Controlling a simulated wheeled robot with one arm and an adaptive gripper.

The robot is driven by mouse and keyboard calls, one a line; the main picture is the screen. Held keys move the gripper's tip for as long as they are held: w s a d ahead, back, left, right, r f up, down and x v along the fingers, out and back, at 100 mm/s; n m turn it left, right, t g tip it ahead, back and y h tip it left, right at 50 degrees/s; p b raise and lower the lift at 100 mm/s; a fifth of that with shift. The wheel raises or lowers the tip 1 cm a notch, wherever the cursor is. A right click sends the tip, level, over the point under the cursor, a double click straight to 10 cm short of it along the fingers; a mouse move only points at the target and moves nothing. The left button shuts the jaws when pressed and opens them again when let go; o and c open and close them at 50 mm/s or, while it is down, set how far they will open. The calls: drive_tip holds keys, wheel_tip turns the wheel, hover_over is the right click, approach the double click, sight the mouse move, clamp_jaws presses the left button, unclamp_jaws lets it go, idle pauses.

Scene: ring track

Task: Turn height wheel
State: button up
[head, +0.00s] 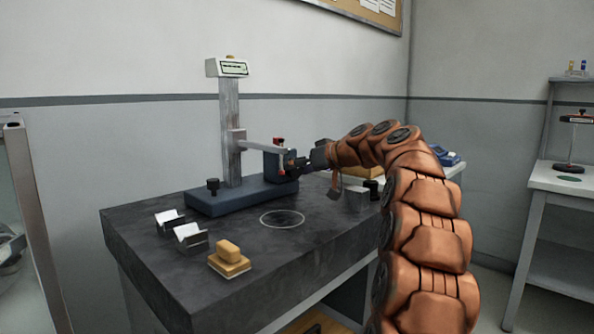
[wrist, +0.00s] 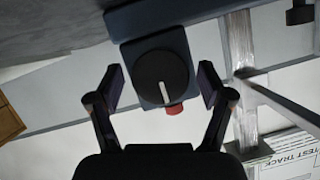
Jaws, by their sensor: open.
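The height wheel (wrist: 161,79) is a round black dial with a white line mark, set on a dark blue block (wrist: 181,45) in the wrist view. My gripper (wrist: 161,88) is open, with one finger on each side of the wheel and visible gaps to it. In the head view my gripper (head: 299,164) is at the right side of the height gauge (head: 230,130), by its blue block (head: 272,163). The wheel itself is hidden or too small to tell there. A red knob (wrist: 174,108) shows beside the wheel in the wrist view.
The gauge's blue base (head: 230,199) stands on a dark stone table (head: 150,262). Two V-blocks (head: 190,237) and a stacked yellow block (head: 230,260) are at the front left. A marked circle (head: 282,219) on the table is empty. A grey block (head: 356,198) sits under my arm.

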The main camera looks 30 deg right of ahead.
drive_tip(key=shift+c, duration=0.4)
drive_tip(key=c, duration=1.1)
drive_tip(key=shift+r+p, duration=0.1)
drive_tip(key=shift+p, duration=0.25)
drive_tip(key=m+y+p, duration=0.2)
drive_tip(key=p, duration=0.2)
drive_tip(key=shift+r+m, duration=0.1)
drive_tip(key=shift+m, duration=0.2)
drive_tip(key=m+y+p, duration=0.1)
drive_tip(key=m+p, duration=0.1)
drive_tip(key=p, duration=0.2)
drive_tip(key=shift+m+y+p, duration=0.3)
drive_tip(key=shift+m+p, duration=0.05)
drive_tip(key=shift+m, duration=0.05)
drive_tip(key=shift+d+f+m+t+y+p, duration=0.1)
drive_tip(key=shift+f+m+t+y+p, duration=0.25)
drive_tip(key=shift+m+p, duration=0.45)
